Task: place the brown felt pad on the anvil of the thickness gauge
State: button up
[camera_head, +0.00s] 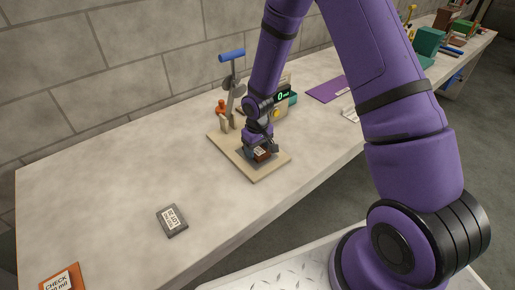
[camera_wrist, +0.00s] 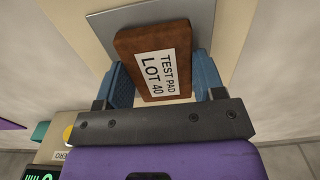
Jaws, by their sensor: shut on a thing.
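The brown felt pad (camera_wrist: 129,50), labelled "TEST PAD LOT 40", is between the blue finger pads of my gripper (camera_wrist: 159,66) in the wrist view. My gripper is shut on it. A flat grey plate (camera_wrist: 105,24), seemingly the anvil, shows behind the pad's far end; I cannot tell whether they touch. In the head view, the thickness gauge has a tan base (camera_head: 253,176), a lever with a blue handle (camera_head: 231,56) and a green display (camera_head: 284,96) reading 0 mil. My gripper (camera_head: 261,150) is low over this base with the pad (camera_head: 262,154). My wrist partly hides the gauge.
A dark grey labelled pad (camera_head: 172,221) lies on the table left of the gauge. An orange "CHECK" piece (camera_head: 62,278) is at the near left. A purple mat (camera_head: 325,90) lies beyond the gauge. The table's left part is mostly clear; a block wall runs behind.

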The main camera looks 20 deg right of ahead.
aim_at(258, 150)
jog(key=shift+f, duration=0.1)
jog(key=o, duration=0.9)
notch_tip(258, 150, up, 12)
jog(key=shift+r, duration=0.25)
